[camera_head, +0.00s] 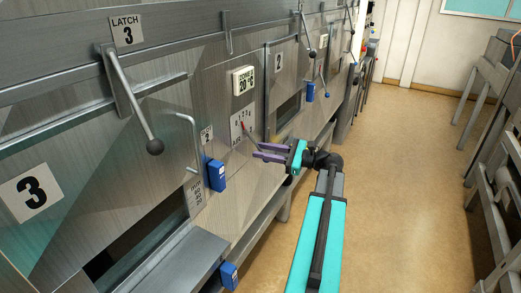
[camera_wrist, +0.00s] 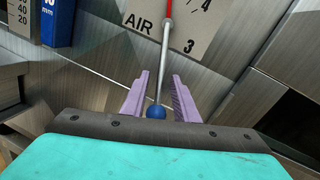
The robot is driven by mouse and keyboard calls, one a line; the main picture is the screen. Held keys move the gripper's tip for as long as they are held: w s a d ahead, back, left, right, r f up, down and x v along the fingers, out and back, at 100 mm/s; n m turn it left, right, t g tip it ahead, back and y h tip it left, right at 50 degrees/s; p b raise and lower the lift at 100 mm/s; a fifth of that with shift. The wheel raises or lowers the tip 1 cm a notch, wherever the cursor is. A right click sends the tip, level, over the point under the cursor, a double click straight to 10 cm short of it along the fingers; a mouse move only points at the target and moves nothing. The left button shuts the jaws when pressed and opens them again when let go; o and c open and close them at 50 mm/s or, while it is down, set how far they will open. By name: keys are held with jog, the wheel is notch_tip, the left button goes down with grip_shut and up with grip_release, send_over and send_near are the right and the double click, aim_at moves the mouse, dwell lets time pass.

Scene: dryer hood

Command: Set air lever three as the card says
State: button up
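A thin metal air lever (camera_wrist: 161,65) with a blue ball knob (camera_wrist: 156,112) runs between my gripper's fingers in the wrist view. Its red upper end lies over a pale plate (camera_wrist: 190,30) marked AIR, with 3 and 4 visible; the rest of the plate is cut off. My gripper (camera_wrist: 160,76) is open, with lilac fingers on either side of the rod and gaps beside the knob. In the head view, my gripper (camera_head: 262,151) is at the panel, just below and right of a scale plate (camera_head: 242,126) with a red pointer. I cannot make out the instruction card.
A LATCH 3 lever (camera_head: 135,100) with a dark knob sticks out at left. A blue block (camera_head: 217,174) stands beside a small 2 label (camera_head: 206,135). A ZONE sign reading 20 °C (camera_head: 243,80) is above the scale. The floor (camera_head: 410,180) at right is clear.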

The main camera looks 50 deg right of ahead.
jog(key=shift+w+a, duration=0.3)
jog(key=shift+w, duration=0.35)
grip_shut()
dwell(1.1)
